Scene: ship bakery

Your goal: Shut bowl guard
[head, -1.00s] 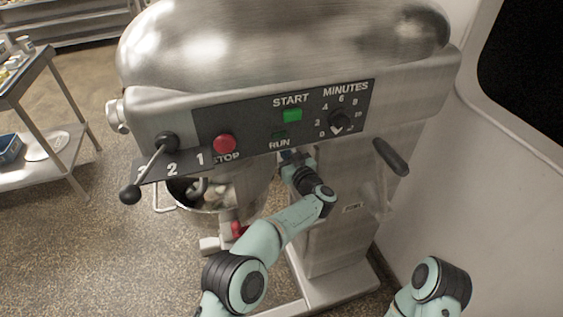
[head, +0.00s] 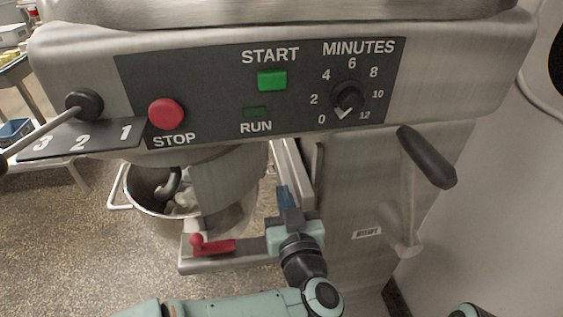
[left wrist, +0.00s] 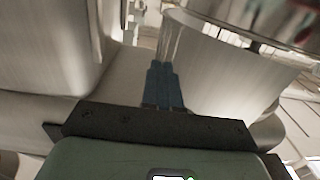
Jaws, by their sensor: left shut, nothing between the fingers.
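The mixer's bowl (head: 146,205) sits under the mixer head with its left part open to view and pale contents inside. A smooth curved metal panel (head: 228,188), which looks like the bowl guard, hangs over the right part of the bowl's rim. A bare gap shows at the left. My left gripper (head: 285,197) is shut and empty, its blue fingers beside the mixer column, to the right of the panel. In the left wrist view the blue fingers (left wrist: 162,84) are together, close to a curved metal surface; I cannot tell whether they touch it. My right gripper is not seen.
A control panel (head: 200,75) with a red stop button (head: 166,113), green start button (head: 272,81) and timer knob (head: 348,97) is above my arm. A speed lever (head: 84,104) is left, a black handle (head: 427,157) right. A red-handled part (head: 215,246) is beside my left wrist.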

